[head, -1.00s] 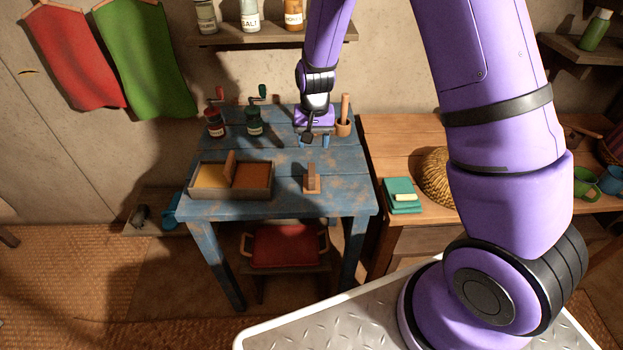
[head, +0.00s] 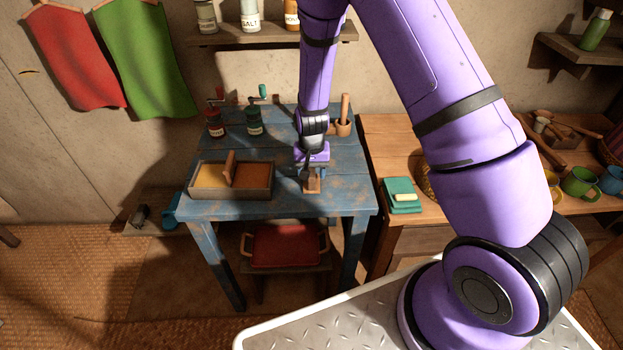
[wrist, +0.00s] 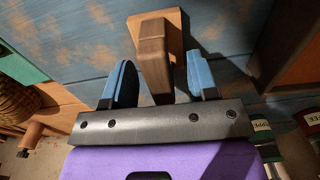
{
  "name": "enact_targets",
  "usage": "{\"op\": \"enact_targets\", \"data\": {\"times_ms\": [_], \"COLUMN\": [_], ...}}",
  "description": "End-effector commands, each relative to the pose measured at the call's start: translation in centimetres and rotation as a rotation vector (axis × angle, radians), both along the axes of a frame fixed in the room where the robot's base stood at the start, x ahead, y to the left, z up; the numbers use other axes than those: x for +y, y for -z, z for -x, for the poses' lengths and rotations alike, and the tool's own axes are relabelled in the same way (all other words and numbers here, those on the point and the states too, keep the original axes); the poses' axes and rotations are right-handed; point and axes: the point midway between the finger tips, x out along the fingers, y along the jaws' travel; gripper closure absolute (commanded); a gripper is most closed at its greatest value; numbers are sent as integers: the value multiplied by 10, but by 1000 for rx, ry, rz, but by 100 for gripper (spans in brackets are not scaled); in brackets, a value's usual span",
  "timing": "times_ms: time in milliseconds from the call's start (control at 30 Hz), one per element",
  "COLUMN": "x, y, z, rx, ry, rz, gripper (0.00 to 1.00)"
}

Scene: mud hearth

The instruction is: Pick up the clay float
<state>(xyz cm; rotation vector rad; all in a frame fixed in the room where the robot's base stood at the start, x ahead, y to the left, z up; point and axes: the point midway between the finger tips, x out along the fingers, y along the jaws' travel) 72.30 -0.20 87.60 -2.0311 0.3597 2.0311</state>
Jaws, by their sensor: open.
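The clay float is a small wooden tool with a flat tan base and a darker brown block handle. It lies on the blue table (head: 290,205), to the right of the two-part tray, and its front part (head: 312,186) shows below my gripper in the head view. My gripper (head: 312,170) is over the float, pointing down. In the wrist view the float's handle (wrist: 153,50) stands between the two blue fingers of my open gripper (wrist: 160,60). A gap shows on each side of the handle. The hand hides part of the float in the head view.
The tray (head: 232,197) with yellow and rust-brown fills stands close on the left. Red (head: 215,125) and green (head: 254,122) grinders and a mortar with pestle (head: 343,120) stand behind. A wooden counter (head: 385,150) adjoins on the right. A shelf (head: 270,36) hangs above.

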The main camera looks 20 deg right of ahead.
Motion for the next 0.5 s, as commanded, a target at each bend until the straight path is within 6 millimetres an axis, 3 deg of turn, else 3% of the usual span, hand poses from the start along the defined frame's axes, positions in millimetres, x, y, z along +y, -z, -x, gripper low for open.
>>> {"op": "enact_targets", "data": {"times_ms": [200,433,467,500], "x": [0,0,0,0], "y": [19,20,20,20], "z": [0,0,0,0], "rx": [0,-1,-1,-1], "ry": [0,0,0,0], "rz": [-1,-1,-1,-1], "gripper": [47,47,49,58]}}
